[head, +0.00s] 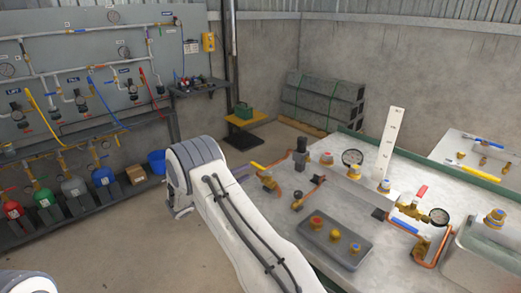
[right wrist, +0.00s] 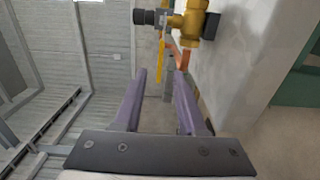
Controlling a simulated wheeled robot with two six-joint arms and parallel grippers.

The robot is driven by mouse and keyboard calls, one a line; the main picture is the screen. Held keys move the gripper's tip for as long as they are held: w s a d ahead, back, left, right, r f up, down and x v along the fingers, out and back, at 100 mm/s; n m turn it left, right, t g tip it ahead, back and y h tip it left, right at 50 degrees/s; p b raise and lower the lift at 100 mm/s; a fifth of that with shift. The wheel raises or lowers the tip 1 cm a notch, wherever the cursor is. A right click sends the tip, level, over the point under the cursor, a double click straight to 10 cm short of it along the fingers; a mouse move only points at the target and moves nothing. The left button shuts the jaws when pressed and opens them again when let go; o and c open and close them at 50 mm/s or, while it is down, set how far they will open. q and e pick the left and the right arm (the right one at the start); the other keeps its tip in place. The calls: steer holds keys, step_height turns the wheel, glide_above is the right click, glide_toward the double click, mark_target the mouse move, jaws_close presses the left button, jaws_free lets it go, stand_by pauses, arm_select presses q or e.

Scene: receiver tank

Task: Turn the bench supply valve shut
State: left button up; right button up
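A brass valve (head: 268,182) with a yellow lever (head: 257,166) sits at the left end of the metal bench (head: 345,215). The lever sticks out past the bench edge. My right gripper (head: 241,173) is beside the lever, its purple fingers mostly hidden behind my white arm. In the right wrist view the two purple fingers (right wrist: 160,95) are apart. The yellow lever (right wrist: 162,62) shows beyond and between them, with the brass valve body (right wrist: 195,22) above. I cannot tell whether a finger touches the lever. My left gripper is out of view.
A wall panel (head: 95,70) with pipework stands left. Floor between is clear.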

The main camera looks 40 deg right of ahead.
mark_target(259, 165)
steer(key=d, duration=0.3)
steer(key=d+p, duration=0.1)
steer(key=d, duration=0.2)
steer(key=w+d+p, duration=0.1)
steer(key=d, duration=0.3)
jaws_close()
stand_by(1.3)
